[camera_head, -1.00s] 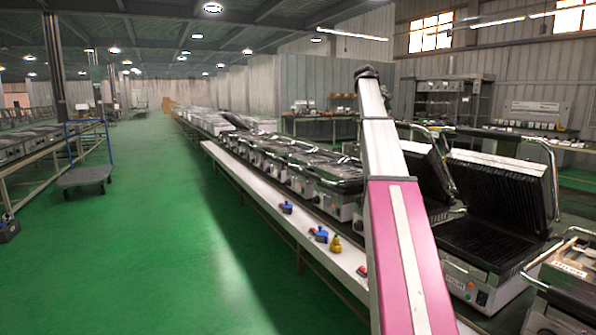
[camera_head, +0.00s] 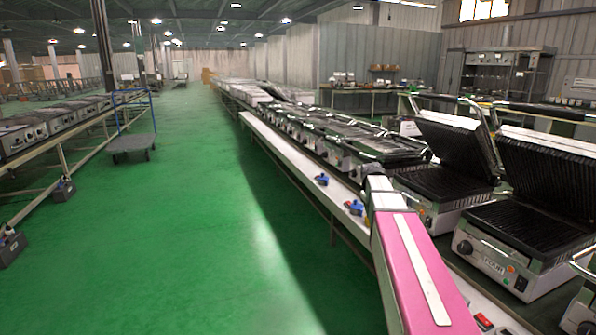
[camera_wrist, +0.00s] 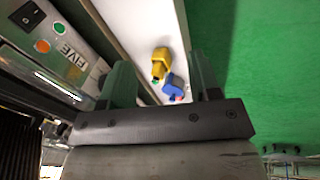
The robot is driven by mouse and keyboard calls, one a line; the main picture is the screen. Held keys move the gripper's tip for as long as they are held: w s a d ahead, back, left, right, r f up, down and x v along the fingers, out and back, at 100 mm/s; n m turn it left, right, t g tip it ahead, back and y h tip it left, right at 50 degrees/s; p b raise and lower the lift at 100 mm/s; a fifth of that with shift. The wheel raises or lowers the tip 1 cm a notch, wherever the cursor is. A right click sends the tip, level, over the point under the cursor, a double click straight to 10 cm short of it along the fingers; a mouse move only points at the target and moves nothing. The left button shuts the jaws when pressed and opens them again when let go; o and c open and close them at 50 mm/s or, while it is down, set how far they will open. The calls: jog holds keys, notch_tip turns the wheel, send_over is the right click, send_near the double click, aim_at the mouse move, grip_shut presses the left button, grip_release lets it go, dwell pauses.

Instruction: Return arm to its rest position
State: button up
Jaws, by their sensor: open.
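My gripper (camera_wrist: 160,72) is open in the wrist view, its two dark fingers set apart at left and right. Between the fingers, a yellow object (camera_wrist: 160,62) and a blue object (camera_wrist: 173,86) show on the white ledge (camera_wrist: 130,22). Nothing is seen held; the gap to these objects is hard to tell. In the head view my pink and white arm reaches forward from the bottom right over the ledge. My gripper is not visible there.
Contact grills (camera_head: 520,218) with raised lids stand on the bench at right. Blue items (camera_head: 322,180) and red items (camera_head: 484,321) lie on its white ledge (camera_head: 290,158). The green floor (camera_head: 190,235) at left is open, with a cart (camera_head: 132,143) farther back.

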jog(key=s+a+f+m+g+y, duration=0.1)
jog(key=s+a+f, duration=0.5)
jog(key=s+f, duration=0.3)
jog(key=s+a+f+m+g+y, duration=0.1)
jog(key=s+a+f, duration=0.5)
jog(key=s+f, duration=0.4)
jog(key=s, duration=0.5)
jog(key=shift+f+m+y, duration=0.3)
jog(key=shift+y, duration=0.1)
